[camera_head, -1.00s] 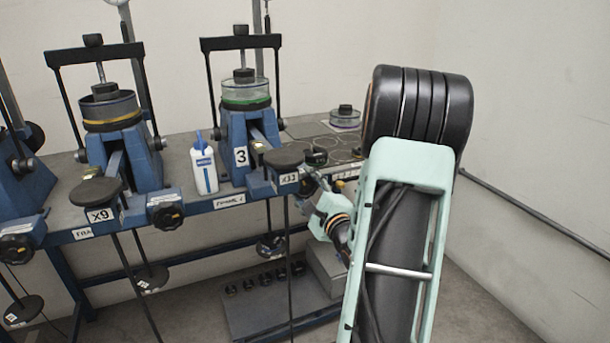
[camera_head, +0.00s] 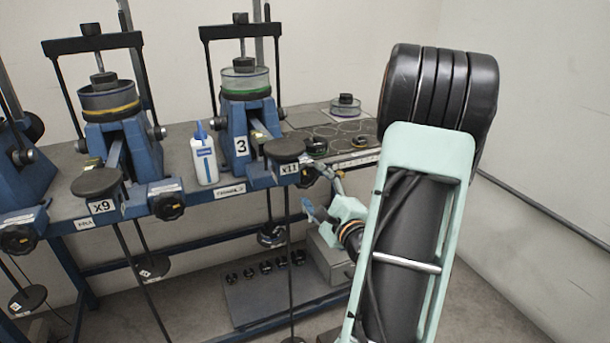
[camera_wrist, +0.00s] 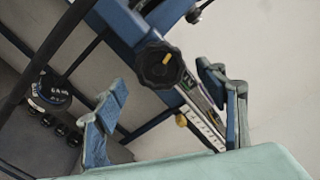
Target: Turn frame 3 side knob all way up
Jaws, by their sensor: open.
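Frame 3 (camera_head: 237,134) is a blue lever frame with a "3" plate, standing on the bench. Its side knob (camera_head: 307,176) is black and round, beside the x11 plate at the bench front. In the wrist view the knob (camera_wrist: 159,66) faces me with a yellow mark on its rim toward the upper right. My gripper (camera_head: 322,196) is open and empty, just right of and below the knob in the head view. In the wrist view my gripper (camera_wrist: 162,80) has blue-padded fingers spread to either side of the knob, apart from it.
A white bottle (camera_head: 204,160) stands left of frame 3. Another frame (camera_head: 120,145) with an x9 plate stands further left. Hanging rods and weights (camera_head: 271,235) are under the bench. A low platform (camera_head: 265,300) with several small weights is on the floor. Open floor lies at the right.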

